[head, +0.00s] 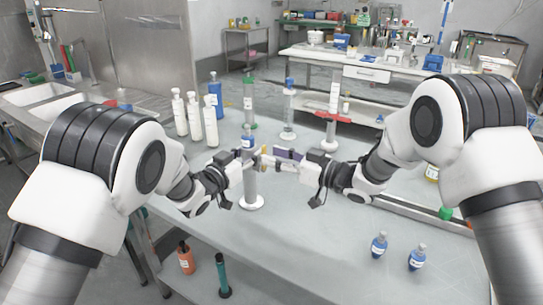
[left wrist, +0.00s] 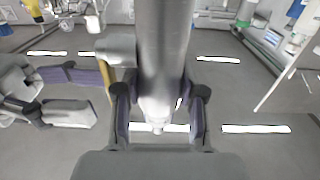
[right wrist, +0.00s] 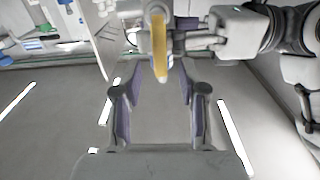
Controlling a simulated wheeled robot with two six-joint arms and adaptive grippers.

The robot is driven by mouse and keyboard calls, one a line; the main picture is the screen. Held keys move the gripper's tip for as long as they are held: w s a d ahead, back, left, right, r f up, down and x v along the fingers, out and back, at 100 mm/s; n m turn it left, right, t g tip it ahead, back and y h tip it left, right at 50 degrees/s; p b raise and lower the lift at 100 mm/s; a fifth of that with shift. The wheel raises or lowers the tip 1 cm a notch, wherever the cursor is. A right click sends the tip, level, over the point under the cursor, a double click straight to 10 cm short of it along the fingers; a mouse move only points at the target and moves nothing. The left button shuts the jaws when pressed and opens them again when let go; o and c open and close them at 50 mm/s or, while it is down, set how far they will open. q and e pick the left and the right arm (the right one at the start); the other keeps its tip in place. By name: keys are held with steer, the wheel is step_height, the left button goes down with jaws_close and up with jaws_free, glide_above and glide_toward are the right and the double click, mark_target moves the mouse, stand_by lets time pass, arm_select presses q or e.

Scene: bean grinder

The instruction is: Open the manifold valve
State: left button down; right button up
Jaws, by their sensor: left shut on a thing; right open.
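The manifold valve is a grey upright cylinder (head: 250,186) on a white round base, standing on the near table. Its yellow lever (right wrist: 158,45) sticks out from its side and shows end-on beyond my right gripper's fingers in the right wrist view. My left gripper (head: 246,158) is shut on the grey cylinder; in the left wrist view the cylinder (left wrist: 165,50) runs between its pads. My right gripper (head: 283,160) is open beside the yellow lever, to the right of the cylinder. Its pads (right wrist: 160,100) stand apart with nothing between them.
White bottles (head: 195,118) and a blue bottle (head: 215,98) stand behind and left. Clear cylinders on bases (head: 331,115) stand behind. Two small blue-labelled bottles (head: 379,244) stand at the front right. The table (head: 310,235) front middle is clear.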

steer(key=v, duration=1)
steer(key=shift+d, duration=0.2)
steer(key=shift+s, duration=0.1)
arm_select(q)
steer(key=c, duration=0.6)
jaws_free()
